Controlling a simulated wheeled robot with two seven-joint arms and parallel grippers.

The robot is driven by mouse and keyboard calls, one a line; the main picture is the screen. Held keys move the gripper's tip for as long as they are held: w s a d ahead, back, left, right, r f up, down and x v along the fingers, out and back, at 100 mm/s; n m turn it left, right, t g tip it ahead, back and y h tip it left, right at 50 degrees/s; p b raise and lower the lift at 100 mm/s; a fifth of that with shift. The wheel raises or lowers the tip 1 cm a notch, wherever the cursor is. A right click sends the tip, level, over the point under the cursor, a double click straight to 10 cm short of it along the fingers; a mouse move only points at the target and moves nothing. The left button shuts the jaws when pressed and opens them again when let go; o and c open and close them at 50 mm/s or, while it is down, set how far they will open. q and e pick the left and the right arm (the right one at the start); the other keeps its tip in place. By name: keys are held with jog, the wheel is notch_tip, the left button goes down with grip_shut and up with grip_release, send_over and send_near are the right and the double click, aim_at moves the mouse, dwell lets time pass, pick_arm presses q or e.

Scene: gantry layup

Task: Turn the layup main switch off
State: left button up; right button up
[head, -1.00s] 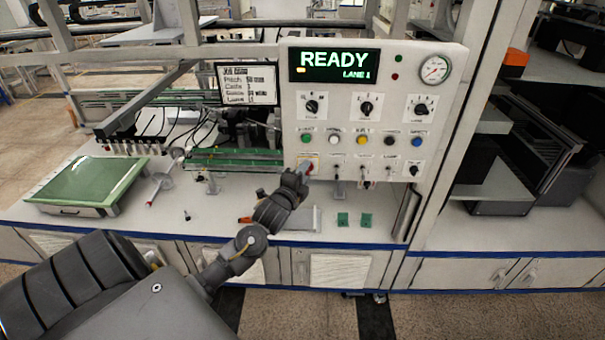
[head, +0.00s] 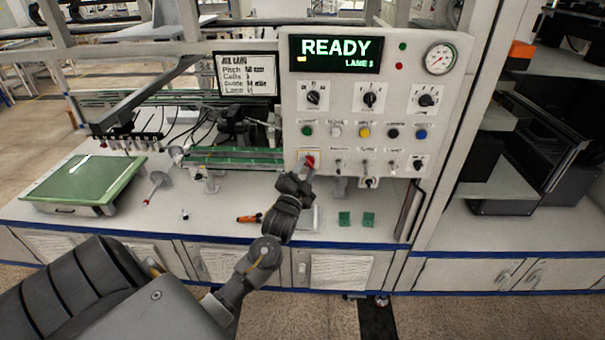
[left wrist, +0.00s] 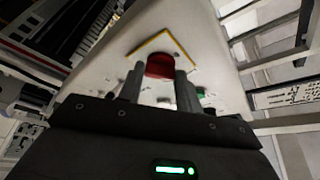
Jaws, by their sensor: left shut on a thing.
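The main switch is a red knob (head: 309,160) on a yellow-edged plate at the lower left of the white control panel (head: 455,100). In the left wrist view the red knob (left wrist: 160,66) sits between the two finger ends, in front of the yellow-bordered plate (left wrist: 181,52). My left gripper (head: 305,173) reaches up from below and is shut on the knob. Its fingers (left wrist: 159,80) hide part of it, and I cannot tell the knob's exact angle. My right gripper is in neither view.
Black selector knobs (head: 368,97), coloured push buttons (head: 364,132) and small toggles sit close to the switch. A gauge (head: 439,58) is at top right. Green blocks (head: 368,219) and an orange-handled tool (head: 249,218) lie on the bench below. A green-topped tray (head: 85,181) stands at left.

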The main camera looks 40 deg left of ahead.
pick_arm(q)
jog(key=n+y+b, duration=0.1)
jog(key=n, duration=0.2)
jog(key=n+y+b, duration=0.1)
jog(key=n+y, duration=0.1)
jog(key=n, duration=0.2)
jog(key=shift+w+d+f+n+y+b, duration=0.15)
jog(key=shift+d+f+n+y+b, duration=0.05)
jog(key=shift+n+y+b, duration=0.1)
jog(key=n+g+y+b, duration=0.1)
jog(key=n+y, duration=0.1)
jog(key=n, duration=0.3)
jog(key=shift+d, duration=0.1)
jog(key=shift+r+n+g+y+b, duration=0.15)
jog(key=shift+n+g+y+b, duration=0.2)
jog(key=shift+n+y, duration=0.35)
jog(key=shift+n, duration=0.4)
jog(key=o, duration=0.9)
jog(key=shift+o, duration=0.4)
